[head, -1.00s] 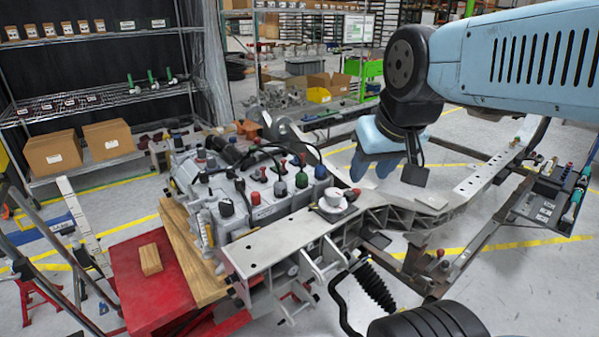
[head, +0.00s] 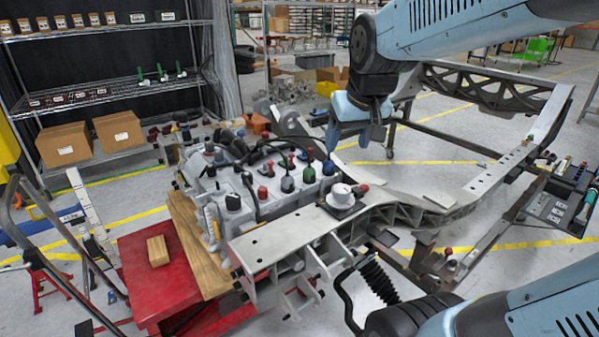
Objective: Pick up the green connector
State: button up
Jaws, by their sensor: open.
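My gripper (head: 349,142) hangs pointing down, above and to the right of the connector in the picture. Its light blue fingers are apart and nothing shows between them. It does not appear to touch the unit; its exact height cannot be told.
A metal chassis frame (head: 470,192) spreads to the right. A white round part (head: 341,193) sits on its near beam. Black cables arch over the unit.

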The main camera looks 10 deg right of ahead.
jog(key=w+f, duration=0.3)
jog(key=w, duration=0.7)
send_near(310, 169)
jog(key=shift+g, duration=0.4)
jog(key=x, duration=0.6)
jog(key=shift+w, duration=0.15)
jog(key=shift+w+x, duration=0.1)
jog(key=shift+x, duration=1.2)
jog(key=shift+w+x, duration=0.15)
jog(key=shift+x, duration=1.15)
jog(key=shift+r, duration=0.1)
grip_shut()
